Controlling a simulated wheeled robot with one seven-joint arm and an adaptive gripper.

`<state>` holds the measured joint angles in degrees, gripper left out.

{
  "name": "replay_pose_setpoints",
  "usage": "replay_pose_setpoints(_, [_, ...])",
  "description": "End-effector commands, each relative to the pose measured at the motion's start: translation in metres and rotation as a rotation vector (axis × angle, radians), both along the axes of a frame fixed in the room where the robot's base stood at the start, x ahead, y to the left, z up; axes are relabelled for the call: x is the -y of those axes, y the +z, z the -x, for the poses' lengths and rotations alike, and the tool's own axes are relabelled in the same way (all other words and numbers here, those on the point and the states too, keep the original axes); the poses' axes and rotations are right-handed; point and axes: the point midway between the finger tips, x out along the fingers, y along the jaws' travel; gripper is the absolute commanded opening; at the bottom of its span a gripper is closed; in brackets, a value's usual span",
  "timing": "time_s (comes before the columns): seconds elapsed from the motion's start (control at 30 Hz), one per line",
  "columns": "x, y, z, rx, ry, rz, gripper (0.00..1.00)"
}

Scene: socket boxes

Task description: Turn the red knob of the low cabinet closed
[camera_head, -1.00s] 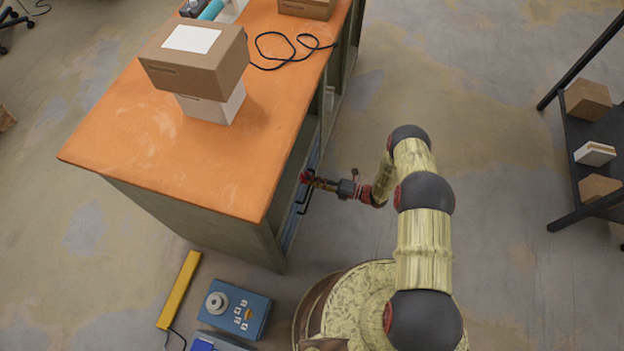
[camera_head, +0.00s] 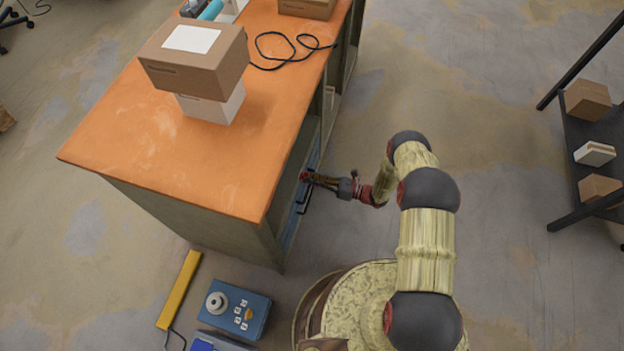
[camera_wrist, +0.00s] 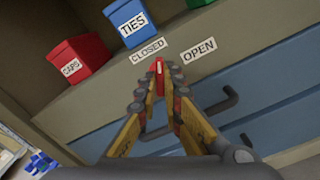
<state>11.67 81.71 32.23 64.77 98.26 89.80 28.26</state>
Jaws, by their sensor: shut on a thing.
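The red knob (camera_wrist: 159,67) is on the front ledge of the low cabinet (camera_wrist: 95,90), just below the CLOSED label (camera_wrist: 148,50) and left of the OPEN label (camera_wrist: 198,48). My gripper (camera_wrist: 158,76) is shut on the knob, with a fingertip on either side of it. Most of the knob is hidden by the fingers. In the head view, my gripper (camera_head: 312,179) reaches into the cabinet front under the orange top (camera_head: 170,150), and a bit of red (camera_head: 304,176) shows at its tips.
A red CAPS bin (camera_wrist: 80,62) and a blue TIES bin (camera_wrist: 128,22) stand on the shelf above the knob. A drawer handle (camera_wrist: 222,103) sticks out below. A blue box (camera_head: 235,310) and a yellow bar (camera_head: 179,290) lie on the floor.

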Motion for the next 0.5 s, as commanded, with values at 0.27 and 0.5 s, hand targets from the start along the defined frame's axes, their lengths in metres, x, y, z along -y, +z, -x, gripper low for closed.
replay_pose_setpoints(0.27, [0.0005,-0.0009,0.0001,0.222,-0.001,0.082,0.00])
replay_pose_setpoints(0.5, [0.0005,-0.0008,0.0000,0.360,-0.001,0.133,0.00])
